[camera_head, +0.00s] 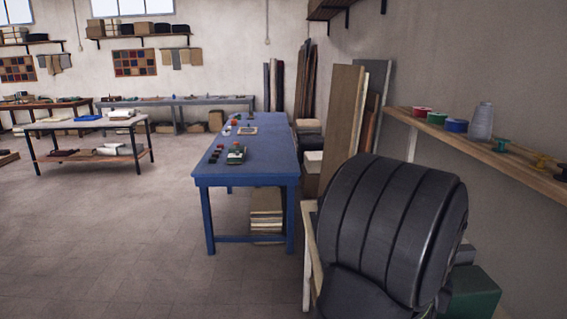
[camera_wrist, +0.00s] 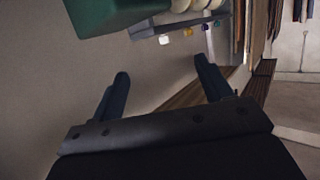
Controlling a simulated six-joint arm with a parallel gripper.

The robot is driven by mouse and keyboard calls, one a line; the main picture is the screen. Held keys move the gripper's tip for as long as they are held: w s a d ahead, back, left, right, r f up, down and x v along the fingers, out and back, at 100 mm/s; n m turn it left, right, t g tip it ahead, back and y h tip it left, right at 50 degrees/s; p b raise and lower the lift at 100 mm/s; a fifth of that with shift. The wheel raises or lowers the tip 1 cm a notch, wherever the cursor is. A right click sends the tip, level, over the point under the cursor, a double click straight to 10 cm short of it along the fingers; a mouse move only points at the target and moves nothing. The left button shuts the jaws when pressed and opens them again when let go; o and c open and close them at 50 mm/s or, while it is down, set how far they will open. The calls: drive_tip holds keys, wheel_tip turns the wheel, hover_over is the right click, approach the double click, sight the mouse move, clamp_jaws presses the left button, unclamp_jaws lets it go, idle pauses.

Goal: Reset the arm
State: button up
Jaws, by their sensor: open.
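My gripper (camera_wrist: 160,72) shows in the wrist view with its two dark fingers wide apart. Nothing is between the fingers; a plain grey-brown surface lies behind them.
A shelf (camera_head: 480,150) with spools runs along the right wall. A blue table (camera_head: 262,160) holds small items. The floor (camera_head: 120,240) at left is clear. A green object (camera_wrist: 110,12) tops the wrist view.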

drive_tip(key=w+a+f+n+t+y, duration=0.2)
drive_tip(key=w+a+f, duration=0.3)
drive_tip(key=a, duration=0.4)
drive_tip(key=shift+w+a+n+y, duration=0.3)
drive_tip(key=shift+w+n+y, duration=0.15)
drive_tip(key=shift+w, duration=0.45)
drive_tip(key=shift+f, duration=0.1)
